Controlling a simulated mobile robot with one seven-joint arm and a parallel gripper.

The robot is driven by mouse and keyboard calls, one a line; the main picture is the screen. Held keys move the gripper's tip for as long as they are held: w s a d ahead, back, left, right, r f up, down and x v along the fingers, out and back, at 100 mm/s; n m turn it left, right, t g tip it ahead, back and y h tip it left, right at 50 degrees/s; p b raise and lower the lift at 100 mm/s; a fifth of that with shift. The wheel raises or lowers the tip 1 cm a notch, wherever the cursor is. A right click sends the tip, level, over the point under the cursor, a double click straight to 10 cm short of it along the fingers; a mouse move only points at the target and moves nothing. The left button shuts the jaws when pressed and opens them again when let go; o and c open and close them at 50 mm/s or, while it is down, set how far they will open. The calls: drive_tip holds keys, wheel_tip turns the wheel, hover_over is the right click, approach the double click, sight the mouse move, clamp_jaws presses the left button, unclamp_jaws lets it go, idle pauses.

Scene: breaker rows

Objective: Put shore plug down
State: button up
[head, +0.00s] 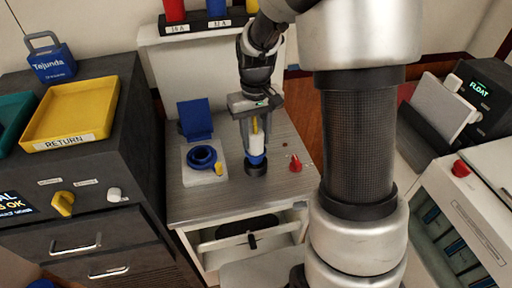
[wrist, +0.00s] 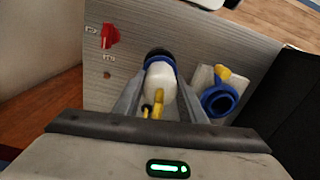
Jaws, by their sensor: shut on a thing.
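The shore plug (head: 256,145) has a white body, a blue collar, a dark end at the bottom and a yellow part on its side. It is upright over the grey worktop, with its dark end at or just above the surface; I cannot tell whether it touches. My gripper (head: 254,122) points down and is shut on the plug. In the wrist view the plug (wrist: 159,84) sits between the two fingers (wrist: 160,100). A blue round socket (head: 203,157) on a white plate, with a raised blue lid (head: 195,119), is left of the plug.
A red knob (head: 295,163) is on the worktop (head: 200,205) right of the plug. A yellow tray (head: 72,113) labelled RETURN and a blue Tejunda padlock (head: 52,62) are on the dark cabinet at left. Red, blue and yellow items stand on a rack behind.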

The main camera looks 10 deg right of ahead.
sight(256, 146)
drive_tip(key=shift+f, duration=1.75)
drive_tip(key=shift+f, duration=0.15)
drive_tip(key=o, duration=1)
